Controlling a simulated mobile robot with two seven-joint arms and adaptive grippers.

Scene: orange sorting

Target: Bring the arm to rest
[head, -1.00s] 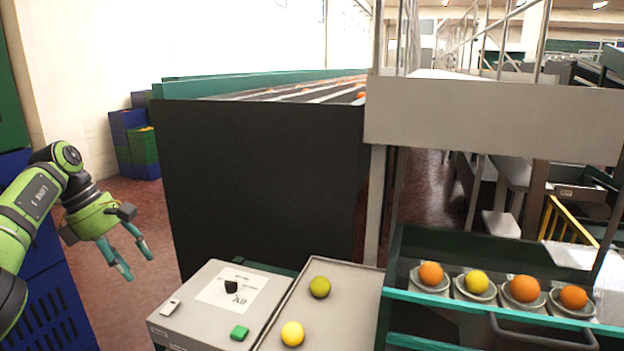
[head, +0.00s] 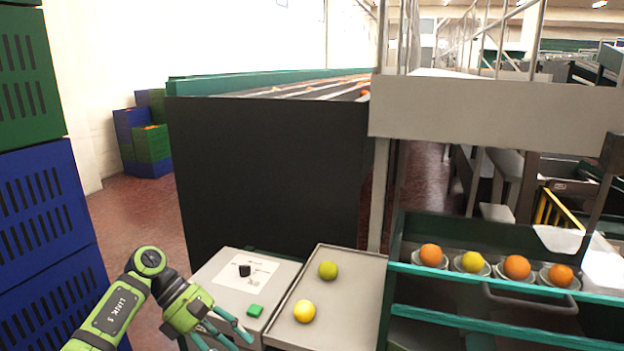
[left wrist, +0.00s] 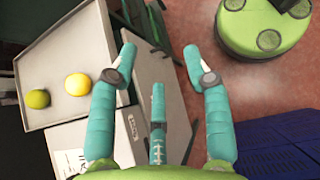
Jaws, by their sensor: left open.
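My left arm comes in at the lower left of the head view. My left gripper (head: 228,340) is low, at the left front edge of the grey control box (head: 215,282), and partly cut off by the frame's bottom. In the left wrist view its teal fingers (left wrist: 160,68) are spread open with nothing between them. They hang beside the box and over the floor; whether they touch the box I cannot tell. My right arm is not in view.
A grey tray (head: 344,311) holds a green fruit (head: 327,270) and a yellow fruit (head: 304,311). Several fruits sit in cups on the green-framed rack (head: 400,268) at right. Tall blue crates (head: 45,225) stand at far left. Red floor (head: 130,215) is open between crates and conveyor.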

